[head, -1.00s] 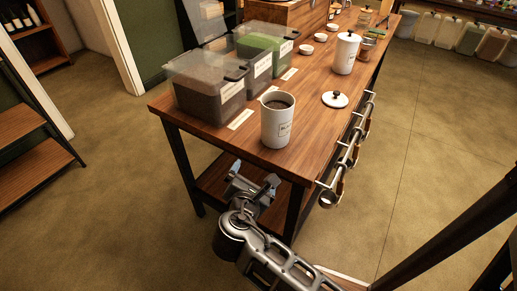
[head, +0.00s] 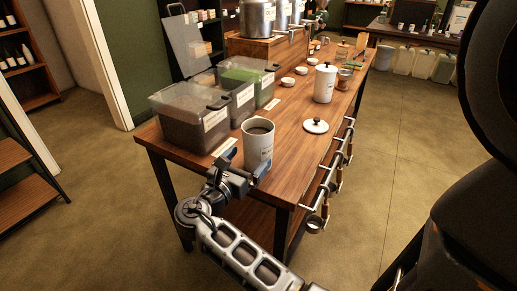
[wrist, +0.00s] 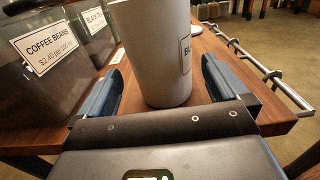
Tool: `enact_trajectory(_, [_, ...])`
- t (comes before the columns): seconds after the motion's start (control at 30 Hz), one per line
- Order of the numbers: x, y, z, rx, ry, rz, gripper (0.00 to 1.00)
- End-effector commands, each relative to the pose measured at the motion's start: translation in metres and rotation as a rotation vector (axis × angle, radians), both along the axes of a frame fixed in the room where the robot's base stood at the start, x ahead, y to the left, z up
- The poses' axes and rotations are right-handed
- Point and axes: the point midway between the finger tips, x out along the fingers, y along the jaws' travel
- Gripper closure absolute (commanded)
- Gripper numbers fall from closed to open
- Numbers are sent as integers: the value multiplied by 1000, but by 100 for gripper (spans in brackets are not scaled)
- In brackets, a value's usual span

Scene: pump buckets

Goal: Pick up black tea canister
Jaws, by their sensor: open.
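The black tea canister is most likely the open white canister (head: 258,146) near the table's front corner, filled with dark contents. In the wrist view, the same canister (wrist: 152,55) stands upright between my fingers, with a label starting "BL" partly seen at its right edge. My gripper (head: 241,176) is at the table's front edge, just before the canister. In the wrist view my gripper (wrist: 160,88) is open, one blue finger on each side of the canister, with a gap showing on both sides. The canister rests on the wooden table (head: 285,150).
A white lid with a black knob (head: 316,125) lies right of the canister. A lidded white canister (head: 324,84) stands farther back. Clear bins (head: 188,120) line the left, one labelled coffee beans (wrist: 40,70). A rail with hanging tools (head: 328,180) runs along the right edge.

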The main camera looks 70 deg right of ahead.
Motion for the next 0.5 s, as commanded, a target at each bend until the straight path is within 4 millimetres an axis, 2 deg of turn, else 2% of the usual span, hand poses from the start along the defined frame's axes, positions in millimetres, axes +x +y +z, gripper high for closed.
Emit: enact_trajectory(0.5, [-14,-55,-1,1,-2,1,0])
